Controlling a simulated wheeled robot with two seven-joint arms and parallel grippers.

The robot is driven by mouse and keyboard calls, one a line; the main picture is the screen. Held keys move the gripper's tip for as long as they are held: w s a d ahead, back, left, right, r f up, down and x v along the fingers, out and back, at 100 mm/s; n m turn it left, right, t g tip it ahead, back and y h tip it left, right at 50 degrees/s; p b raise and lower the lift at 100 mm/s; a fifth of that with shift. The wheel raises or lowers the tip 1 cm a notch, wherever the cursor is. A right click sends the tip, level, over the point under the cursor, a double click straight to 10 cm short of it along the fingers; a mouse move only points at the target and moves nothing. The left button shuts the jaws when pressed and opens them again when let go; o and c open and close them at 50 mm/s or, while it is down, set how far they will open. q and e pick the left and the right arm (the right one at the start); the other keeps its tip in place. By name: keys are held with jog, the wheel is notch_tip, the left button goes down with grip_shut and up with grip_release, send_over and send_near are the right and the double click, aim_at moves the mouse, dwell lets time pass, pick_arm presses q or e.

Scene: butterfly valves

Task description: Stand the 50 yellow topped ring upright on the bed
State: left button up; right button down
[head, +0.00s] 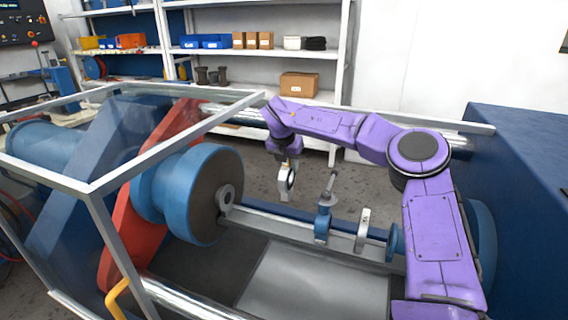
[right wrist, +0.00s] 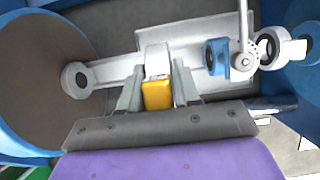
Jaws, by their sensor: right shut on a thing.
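My right gripper (head: 287,164) points down and is shut on the ring (head: 287,184), a pale grey upright ring with a dark opening. In the right wrist view its yellow top (right wrist: 158,96) sits between the two fingers, with the pale ring body (right wrist: 157,60) beyond. The bed (head: 283,227) is a long grey rail. In the head view the ring appears above the bed's back edge; its exact height over the bed cannot be told. My left gripper is not in view.
A blue clamp with a lever (head: 323,222) and another pale ring (head: 363,230) stand on the bed to the right. A large blue drum (head: 205,195) is at left, a small grey ring (head: 225,198) at its face. Grey frame bars (head: 180,142) cross the left front.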

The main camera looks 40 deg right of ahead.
notch_tip(320, 180, down, 11)
jog(key=b, duration=0.7)
jog(key=shift+w+b, duration=0.1)
jog(key=shift+b, duration=0.2)
jog(key=shift+f, duration=0.15)
jog(key=shift+d+f+b, duration=0.1)
jog(key=shift+f+b, duration=0.5)
jog(key=shift+b, duration=0.2)
jog(key=shift+f+b, duration=1)
jog(key=shift+f, duration=0.25)
dwell(2.0)
jog(key=c, duration=1.3)
grip_release()
jog(key=shift+o, duration=0.7)
